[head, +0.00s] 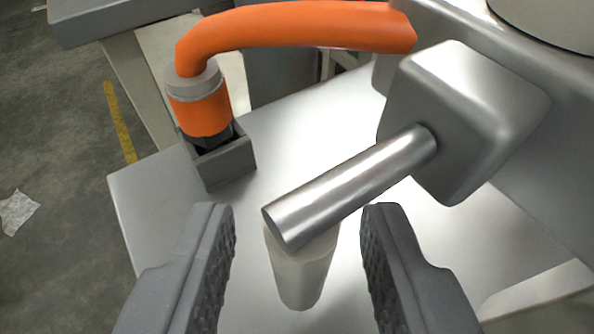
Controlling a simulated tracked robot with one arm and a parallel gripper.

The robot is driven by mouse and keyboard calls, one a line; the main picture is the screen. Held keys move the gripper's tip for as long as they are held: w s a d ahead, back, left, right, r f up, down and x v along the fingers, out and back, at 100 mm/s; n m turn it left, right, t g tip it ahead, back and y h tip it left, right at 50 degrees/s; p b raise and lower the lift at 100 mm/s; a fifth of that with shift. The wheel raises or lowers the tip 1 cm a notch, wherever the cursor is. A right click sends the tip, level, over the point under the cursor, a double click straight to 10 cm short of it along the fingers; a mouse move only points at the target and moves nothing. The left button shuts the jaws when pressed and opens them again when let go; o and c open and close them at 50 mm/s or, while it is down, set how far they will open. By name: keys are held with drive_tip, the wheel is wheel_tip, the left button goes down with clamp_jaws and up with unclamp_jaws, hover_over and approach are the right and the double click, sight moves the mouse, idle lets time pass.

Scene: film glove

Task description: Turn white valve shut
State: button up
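The white valve handle (299,276) is a small off-white tapered piece in the lower middle of the head view. It hangs below the end of a shiny metal pipe (350,187), which partly hides its top. The pipe comes out of a grey metal block (468,115) at the upper right. My gripper (298,225) is open, with one ridged finger on each side of the white handle and the pipe's end. Gaps show between both fingers and the handle, so neither appears to touch it.
An orange curved hose (290,28) with an orange and grey connector (203,105) sits in a small grey holder (222,162) at the upper left. A metal table (150,205) lies beneath. A grey machine body fills the right. Floor shows at left, with a white scrap (17,211).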

drive_tip(key=shift+w+f, duration=0.35)
drive_tip(key=shift+w, duration=0.3)
clamp_jaws()
drive_tip(key=shift+d, duration=0.2)
drive_tip(key=shift+a+r, duration=0.1)
